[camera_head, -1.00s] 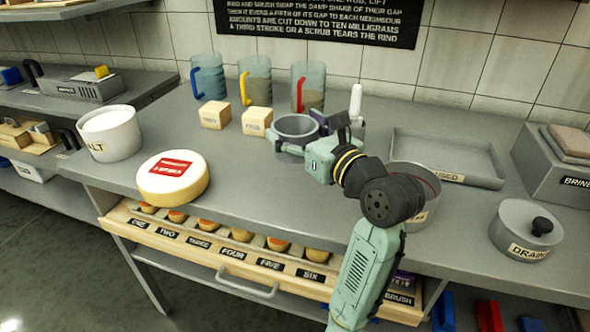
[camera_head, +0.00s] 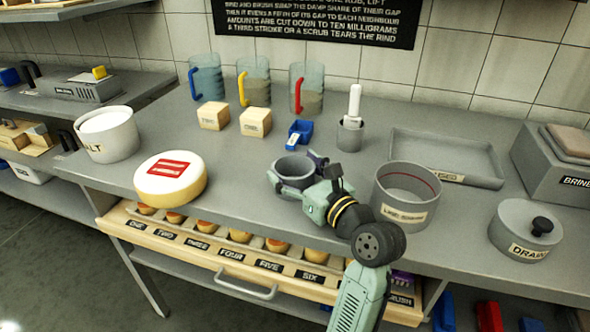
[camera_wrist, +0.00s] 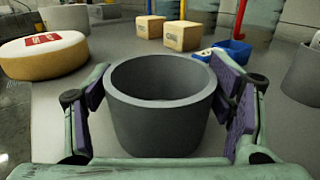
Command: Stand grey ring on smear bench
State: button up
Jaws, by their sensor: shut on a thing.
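The grey ring (camera_head: 293,169) is a short, thick-walled grey cup-like ring, upright at the bench top. My gripper (camera_head: 297,180) is shut on the grey ring, with a purple-padded finger on each side of it. In the wrist view the grey ring (camera_wrist: 160,125) fills the middle between the fingers (camera_wrist: 165,110). Its inside is dark, and I cannot tell whether its base touches the surface. The grey bench (camera_head: 240,190) carries a cheese wheel (camera_head: 171,177) with a red label to the left of the ring.
A grey pot with a label (camera_head: 405,195) stands close to the right of my gripper. A blue scoop (camera_head: 299,132), a grey holder with a white-handled tool (camera_head: 349,137) and two wooden blocks (camera_head: 255,122) stand behind. A tray (camera_head: 450,160) lies at right. Bench between cheese and ring is clear.

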jog(key=shift+f, duration=0.1)
jog(key=o, duration=1.2)
